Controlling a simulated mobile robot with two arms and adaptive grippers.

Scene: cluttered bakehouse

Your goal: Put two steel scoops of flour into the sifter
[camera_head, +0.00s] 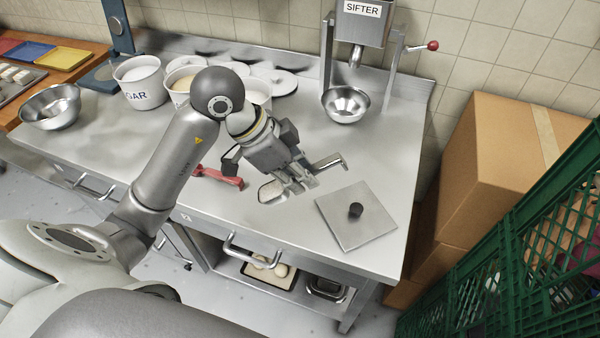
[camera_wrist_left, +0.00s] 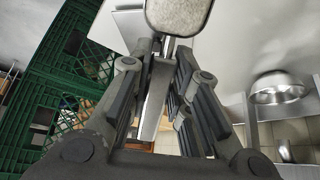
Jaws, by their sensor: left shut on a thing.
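My left gripper (camera_head: 300,180) is shut on the steel scoop (camera_head: 270,190), just above the front of the steel table. The scoop's bowl points left, and its handle sticks out of the fingers to the right. In the left wrist view, pale flour (camera_wrist_left: 180,12) lies in the scoop's bowl and the handle runs between the fingers. The sifter (camera_head: 361,28) stands at the back right on a steel frame, labelled "SIFTER". The inside of its hopper is out of view. A steel bowl (camera_head: 346,104) sits beneath its spout. My right gripper is out of view.
A square steel lid (camera_head: 354,216) with a black knob lies at the front right. White tubs, one the sugar tub (camera_head: 140,96), stand behind my arm, which partly hides them. A red-handled tool (camera_head: 222,178) lies near the front. Cardboard boxes (camera_head: 490,160) and green crates (camera_head: 540,235) stand right.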

